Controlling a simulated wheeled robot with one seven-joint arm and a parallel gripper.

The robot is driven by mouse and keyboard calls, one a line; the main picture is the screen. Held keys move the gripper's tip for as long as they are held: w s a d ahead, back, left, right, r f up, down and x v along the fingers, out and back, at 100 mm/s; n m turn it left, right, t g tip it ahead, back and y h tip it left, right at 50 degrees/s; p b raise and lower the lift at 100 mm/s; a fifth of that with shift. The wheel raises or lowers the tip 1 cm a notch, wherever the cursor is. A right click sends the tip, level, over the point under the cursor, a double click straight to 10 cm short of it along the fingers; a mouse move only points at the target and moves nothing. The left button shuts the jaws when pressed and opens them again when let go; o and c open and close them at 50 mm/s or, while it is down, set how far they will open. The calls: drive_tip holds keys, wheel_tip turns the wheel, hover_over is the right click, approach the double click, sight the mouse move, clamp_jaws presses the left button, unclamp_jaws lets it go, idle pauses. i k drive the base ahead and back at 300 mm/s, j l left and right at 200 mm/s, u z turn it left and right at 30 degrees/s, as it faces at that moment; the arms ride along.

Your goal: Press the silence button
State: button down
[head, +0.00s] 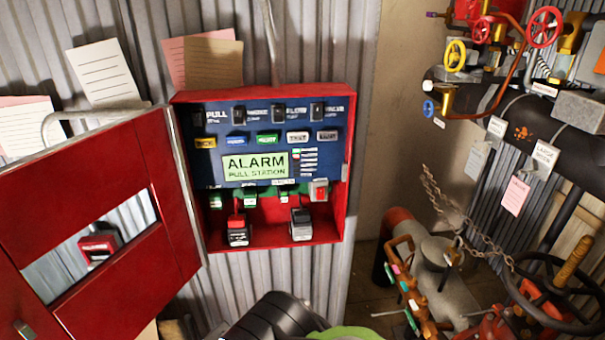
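A red alarm box (349,110) hangs on the corrugated wall with its red door (110,285) swung open to the left. Its blue panel (215,174) has a row of small buttons: a yellow button (205,142), a blue button (237,140), a green button (267,140), a pale button (297,137) and a grey button (327,136). Their lettering is too small to read, so I cannot tell which one is the silence button. A lit display (255,165) below reads "ALARM PULL STATION". My gripper is not visible; a dark part at the bottom edge looks like my arm.
Black switches (278,114) line the panel's top. Two small devices (237,232) (301,225) sit in the box's bottom. Pipes, a chain (455,220) and valve handwheels (543,27) crowd the right. Papers (105,75) hang above the door. The space before the panel looks clear.

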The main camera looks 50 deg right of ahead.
sight(233, 141)
drive_tip(key=z, duration=1.45)
